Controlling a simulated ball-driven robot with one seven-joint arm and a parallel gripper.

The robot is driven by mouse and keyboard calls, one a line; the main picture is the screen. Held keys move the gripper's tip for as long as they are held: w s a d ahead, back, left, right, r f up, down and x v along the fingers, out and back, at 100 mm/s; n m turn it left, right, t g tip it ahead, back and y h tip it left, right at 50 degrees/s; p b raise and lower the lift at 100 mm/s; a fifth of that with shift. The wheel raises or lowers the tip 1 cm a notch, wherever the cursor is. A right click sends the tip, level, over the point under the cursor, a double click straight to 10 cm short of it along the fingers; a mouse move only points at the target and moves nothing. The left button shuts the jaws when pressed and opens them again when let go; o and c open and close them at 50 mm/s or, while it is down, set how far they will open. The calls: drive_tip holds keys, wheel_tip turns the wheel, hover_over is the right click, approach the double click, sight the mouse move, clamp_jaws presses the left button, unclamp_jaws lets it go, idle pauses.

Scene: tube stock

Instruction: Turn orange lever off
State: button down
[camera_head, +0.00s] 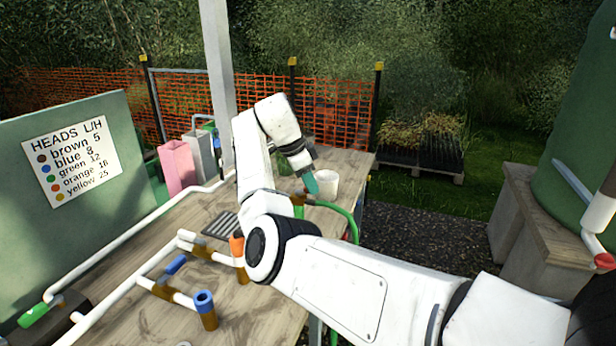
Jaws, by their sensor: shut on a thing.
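An orange piece (237,245) stands upright above a brown fitting on the white pipework, left of my arm's elbow. My arm hides part of that spot, and I cannot tell whether this piece is a lever or a head. No other clear orange lever shows. My gripper (307,175) is farther back, pointing down near the bench's far end, away from the orange piece. It is shut on a small teal-green piece (311,184), beside a white cup (325,185). The jaws are small and partly hidden.
White pipes with a blue head (204,302) and a blue handle (176,264) lie on the wooden bench (262,318). A green handle (33,315) is at the left. A sign (71,166) lists head colours. A green hose (345,217) curves over the right edge.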

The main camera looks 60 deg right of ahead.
drive_tip(key=shift+s+a+r+m+g+y+p, duration=0.1)
drive_tip(key=shift+s+a+m+g+y+p, duration=0.25)
drive_tip(key=shift+m, duration=0.9)
drive_tip(key=shift+w+a+f+m+g+y+p, duration=0.15)
drive_tip(key=shift+m+y+p, duration=0.35)
drive_tip(key=shift+m, duration=0.7)
drive_tip(key=shift+s+a+r+m+g+y+p, duration=0.15)
drive_tip(key=shift+a+m+y+p, duration=0.25)
drive_tip(key=shift+m, duration=0.85)
drive_tip(key=c, duration=1)
unclamp_jaws()
drive_tip(key=shift+c, duration=0.2)
drive_tip(key=p+v, duration=0.1)
drive_tip(key=v, duration=0.9)
drive_tip(key=shift+r, duration=0.3)
